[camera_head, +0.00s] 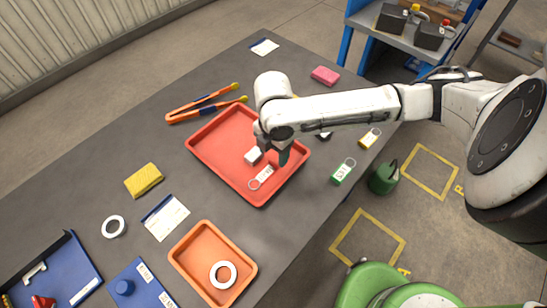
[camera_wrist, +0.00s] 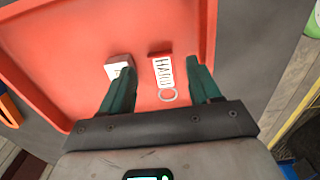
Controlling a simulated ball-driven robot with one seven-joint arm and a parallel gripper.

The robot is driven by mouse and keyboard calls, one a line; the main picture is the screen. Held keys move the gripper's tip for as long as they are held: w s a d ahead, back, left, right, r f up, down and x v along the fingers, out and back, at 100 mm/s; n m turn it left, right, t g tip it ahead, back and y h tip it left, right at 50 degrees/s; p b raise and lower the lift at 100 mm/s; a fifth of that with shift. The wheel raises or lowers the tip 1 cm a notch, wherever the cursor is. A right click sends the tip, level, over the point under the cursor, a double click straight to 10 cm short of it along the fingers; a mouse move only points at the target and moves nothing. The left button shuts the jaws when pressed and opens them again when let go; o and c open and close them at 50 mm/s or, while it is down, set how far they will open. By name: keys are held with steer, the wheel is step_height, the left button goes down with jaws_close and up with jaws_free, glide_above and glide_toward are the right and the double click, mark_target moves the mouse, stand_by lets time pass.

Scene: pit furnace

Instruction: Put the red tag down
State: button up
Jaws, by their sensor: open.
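The red tag (camera_wrist: 162,72) has a white lettered label and a metal ring. It lies flat on the floor of the red tray (camera_wrist: 250,62), and also shows in the head view (camera_head: 264,173) near the tray's front corner. My gripper (camera_wrist: 164,74) is open over the tray. In the wrist view the tag lies between its two green fingers, closer to the right one, with nothing gripped. A small white block (camera_wrist: 118,66) lies beside the left finger; whether they touch is unclear. The head view shows my gripper (camera_head: 275,148) just behind the tag.
A green tag (camera_head: 342,172) and a yellow tag (camera_head: 370,138) lie right of the tray. Orange-handled tongs (camera_head: 205,104) lie behind it. An orange tray (camera_head: 196,250) holding a white ring stands in front. Bare table lies between the two trays.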

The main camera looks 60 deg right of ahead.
step_height(320, 180, up, 8)
stand_by(0.9)
